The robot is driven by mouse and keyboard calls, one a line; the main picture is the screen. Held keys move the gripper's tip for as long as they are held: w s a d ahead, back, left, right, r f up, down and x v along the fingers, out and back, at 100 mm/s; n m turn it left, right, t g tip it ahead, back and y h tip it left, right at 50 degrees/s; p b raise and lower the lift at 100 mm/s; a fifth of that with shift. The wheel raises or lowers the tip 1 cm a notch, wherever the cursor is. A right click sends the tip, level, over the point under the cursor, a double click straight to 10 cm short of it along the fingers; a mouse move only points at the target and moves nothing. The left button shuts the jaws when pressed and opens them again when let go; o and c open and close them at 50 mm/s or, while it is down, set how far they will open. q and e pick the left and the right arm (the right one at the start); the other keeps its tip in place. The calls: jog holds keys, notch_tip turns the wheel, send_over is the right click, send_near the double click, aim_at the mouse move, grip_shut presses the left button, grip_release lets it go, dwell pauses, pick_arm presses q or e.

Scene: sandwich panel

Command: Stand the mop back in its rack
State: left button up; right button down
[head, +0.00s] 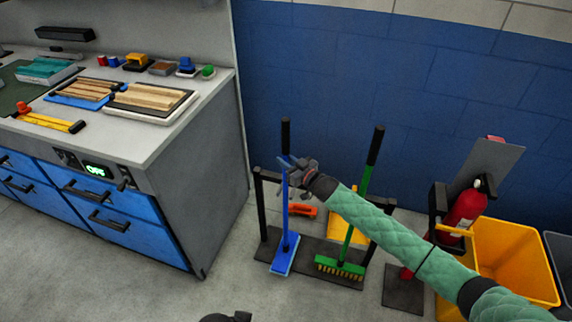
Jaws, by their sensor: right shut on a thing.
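The mop has a blue pole with a black grip and a flat blue head (285,255). It is nearly upright. My right gripper (288,164) is shut on its pole just below the black grip. The rack is a black frame with a left post (262,205) and a dark base plate. The mop head is over the left part of the base in the picture. I cannot tell whether it touches the base or whether the pole sits in a holder, as my gripper hides part of the top bar.
A green broom (341,266) leans in the rack's right side, behind my right forearm. A grey counter (195,110) with blue drawers stands left. A fire extinguisher (464,208) and a yellow bin (515,260) stand right. The floor in front is mostly clear.

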pick_arm(q)
jog(key=shift+s+a+r, duration=0.1)
jog(key=shift+a+r, duration=0.2)
jog(key=shift+r, duration=0.35)
pick_arm(e)
notch_tip(320, 180, down, 2)
jog(key=shift+f, duration=0.1)
jog(key=c, duration=1.7)
grip_release()
jog(key=shift+f, duration=0.15)
pick_arm(q)
jog(key=shift+d+f, duration=0.1)
jog(key=shift+f, duration=0.35)
pick_arm(e)
jog(key=o, duration=0.4)
pick_arm(q)
jog(key=shift+r, duration=0.1)
pick_arm(e)
jog(key=shift+o, duration=0.2)
